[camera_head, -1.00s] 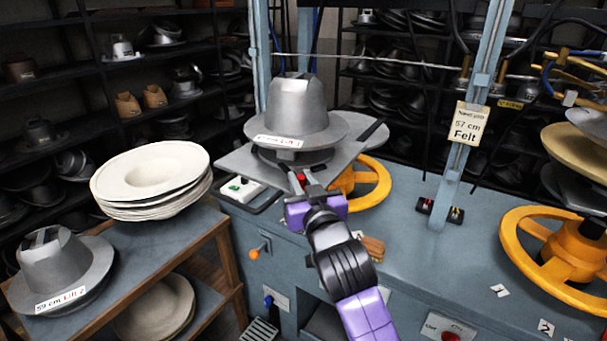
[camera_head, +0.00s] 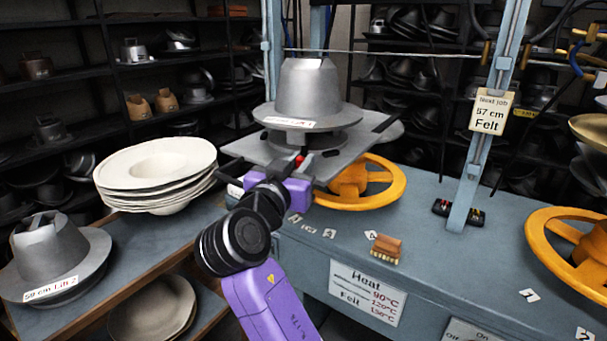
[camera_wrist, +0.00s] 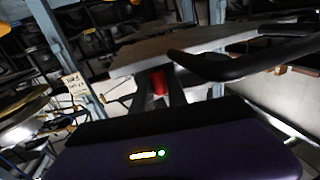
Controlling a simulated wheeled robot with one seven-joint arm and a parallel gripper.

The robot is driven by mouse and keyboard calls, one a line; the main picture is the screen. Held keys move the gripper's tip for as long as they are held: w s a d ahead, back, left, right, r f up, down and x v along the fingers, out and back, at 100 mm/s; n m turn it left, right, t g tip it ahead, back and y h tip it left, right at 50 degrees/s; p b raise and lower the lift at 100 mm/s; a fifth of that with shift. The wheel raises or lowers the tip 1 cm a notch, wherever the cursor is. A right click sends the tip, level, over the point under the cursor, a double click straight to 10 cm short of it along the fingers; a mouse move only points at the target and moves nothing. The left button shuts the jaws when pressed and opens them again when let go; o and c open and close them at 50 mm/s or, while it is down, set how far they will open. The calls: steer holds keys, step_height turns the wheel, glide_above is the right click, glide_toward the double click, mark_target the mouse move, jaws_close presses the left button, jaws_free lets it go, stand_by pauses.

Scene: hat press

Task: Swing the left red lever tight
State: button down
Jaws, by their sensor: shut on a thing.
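The metal hat mould (camera_head: 312,92) stands on a grey plate (camera_head: 345,155) in the head view. The small red lever (camera_head: 299,161) shows just under the plate's front edge, below the mould. My gripper (camera_head: 299,169) is there, its fingers shut on the red lever. In the wrist view, the red part of the lever (camera_wrist: 158,82) sits between my two fingers (camera_wrist: 160,92), close under the pale plate (camera_wrist: 185,48). My gripper hides most of the lever, so its exact angle cannot be told.
A yellow handwheel (camera_head: 385,190) stands right behind my gripper, and a second one (camera_head: 540,250) at the far right. A blue upright post (camera_head: 480,140) rises from the bench. Stacked white hat forms (camera_head: 155,170) and another mould (camera_head: 50,255) stand on the left.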

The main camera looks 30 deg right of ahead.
steer(key=shift+w+g, duration=0.1)
steer(key=shift+g, duration=0.2)
steer(key=c, duration=1.3)
jaws_free()
steer(key=shift+b+v, duration=0.75)
steer(key=shift+v, duration=3.2)
steer(key=shift+f, duration=0.15)
